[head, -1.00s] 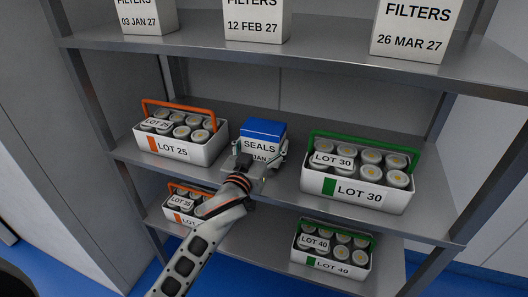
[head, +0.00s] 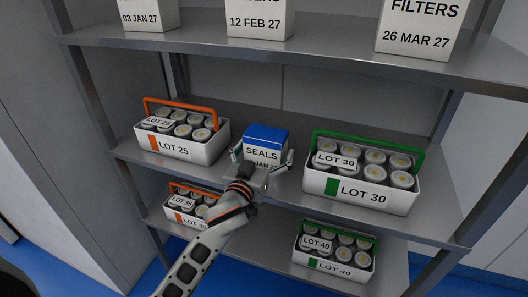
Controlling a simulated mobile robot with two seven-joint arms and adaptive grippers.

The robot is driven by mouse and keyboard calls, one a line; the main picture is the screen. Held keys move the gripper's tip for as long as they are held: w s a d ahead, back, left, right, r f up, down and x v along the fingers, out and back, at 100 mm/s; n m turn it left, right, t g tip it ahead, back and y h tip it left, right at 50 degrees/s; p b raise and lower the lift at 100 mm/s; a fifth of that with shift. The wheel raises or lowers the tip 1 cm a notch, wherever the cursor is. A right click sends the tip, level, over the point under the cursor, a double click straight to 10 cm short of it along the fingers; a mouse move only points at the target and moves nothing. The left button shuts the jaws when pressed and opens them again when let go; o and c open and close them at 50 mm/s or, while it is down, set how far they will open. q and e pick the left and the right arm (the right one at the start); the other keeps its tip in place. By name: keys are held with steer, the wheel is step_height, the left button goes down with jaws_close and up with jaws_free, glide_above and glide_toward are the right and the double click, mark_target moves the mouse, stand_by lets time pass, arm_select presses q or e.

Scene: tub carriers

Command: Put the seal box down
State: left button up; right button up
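The seal box (head: 264,143) is white with a blue lid and a label reading SEALS. It stands upright on the middle shelf (head: 282,190), between the LOT 25 tub carrier and the LOT 30 tub carrier. My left gripper (head: 262,160) is in front of the box, with its fingers spread apart to the left and right of it. A gap shows between the right finger and the box. The gripper hides the lower front of the box. My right gripper is not in view.
The orange-handled LOT 25 carrier (head: 187,148) is left of the box, and the green-handled LOT 30 carrier (head: 355,190) is right. More carriers, LOT 35 (head: 188,216) and LOT 40 (head: 334,258), stand on the shelf below. Filter boxes (head: 418,28) stand on the shelf above.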

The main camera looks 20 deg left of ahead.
arm_select(q)
steer(key=s, duration=1.1)
steer(key=shift+s+a+r+p, duration=0.1)
steer(key=shift+s+a+p, duration=0.05)
steer(key=shift+s+p, duration=0.2)
steer(key=s+f+m+g+h, duration=0.15)
steer(key=s+f, duration=0.25)
steer(key=f, duration=0.5)
steer(key=s+f+m+g, duration=0.1)
steer(key=s+f+g, duration=0.1)
steer(key=s+f, duration=0.45)
steer(key=s+f+m+g+p, duration=0.1)
steer(key=s+f+g+p, duration=0.3)
steer(key=s+f, duration=0.8)
steer(key=shift+m+h, duration=0.35)
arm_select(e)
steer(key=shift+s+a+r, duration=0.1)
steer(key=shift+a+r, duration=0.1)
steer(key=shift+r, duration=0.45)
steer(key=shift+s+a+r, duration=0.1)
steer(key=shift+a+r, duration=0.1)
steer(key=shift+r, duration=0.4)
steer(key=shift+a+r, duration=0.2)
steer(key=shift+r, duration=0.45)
